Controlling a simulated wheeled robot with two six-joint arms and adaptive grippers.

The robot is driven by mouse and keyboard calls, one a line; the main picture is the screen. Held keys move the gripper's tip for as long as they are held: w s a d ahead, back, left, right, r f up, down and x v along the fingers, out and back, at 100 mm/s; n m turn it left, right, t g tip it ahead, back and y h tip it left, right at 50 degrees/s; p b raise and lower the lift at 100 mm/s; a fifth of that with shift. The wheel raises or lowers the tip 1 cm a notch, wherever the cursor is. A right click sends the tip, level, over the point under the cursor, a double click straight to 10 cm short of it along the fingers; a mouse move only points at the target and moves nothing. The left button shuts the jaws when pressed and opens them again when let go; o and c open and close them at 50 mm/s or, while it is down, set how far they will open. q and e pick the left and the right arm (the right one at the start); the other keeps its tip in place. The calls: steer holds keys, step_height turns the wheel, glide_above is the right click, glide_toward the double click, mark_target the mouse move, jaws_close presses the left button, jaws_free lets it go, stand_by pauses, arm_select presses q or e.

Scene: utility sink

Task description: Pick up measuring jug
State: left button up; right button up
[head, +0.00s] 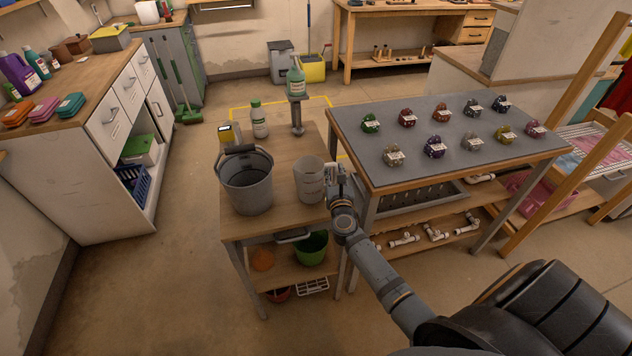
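The measuring jug (309,181) is a pale, whitish cup-like vessel standing upright on the small wooden table, just right of a grey bucket. My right gripper (333,174) is at the jug's right side, at about rim height, touching it or very close to it. The gripper's fingers are small and partly hidden against the jug, so whether they are open or closed on it cannot be told. The jug's handle is not clearly seen. My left gripper is out of view.
The grey bucket (247,182) stands close left of the jug. Bottles (259,121) and a small stand with a green bottle (296,80) are behind. A grey-topped table (440,165) with several coloured, tagged items adjoins on the right. Floor left of the table is clear.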

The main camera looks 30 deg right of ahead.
mark_target(336, 164)
steer(key=shift+s+r, duration=0.1)
steer(key=shift+c, duration=0.8)
jaws_close()
steer(key=shift+r+p, duration=0.4)
steer(key=shift+r, duration=0.35)
step_height(336, 164, up, 2)
steer(key=shift+r+p, duration=0.1)
steer(key=shift+p, duration=0.4)
steer(key=s+a+r+p, duration=0.2)
steer(key=s+a+r, duration=0.5)
steer(key=s+r, duration=0.2)
steer(key=shift+s+a+r+p, duration=0.25)
steer(key=shift+s+p, duration=0.15)
steer(key=shift+s, duration=0.95)
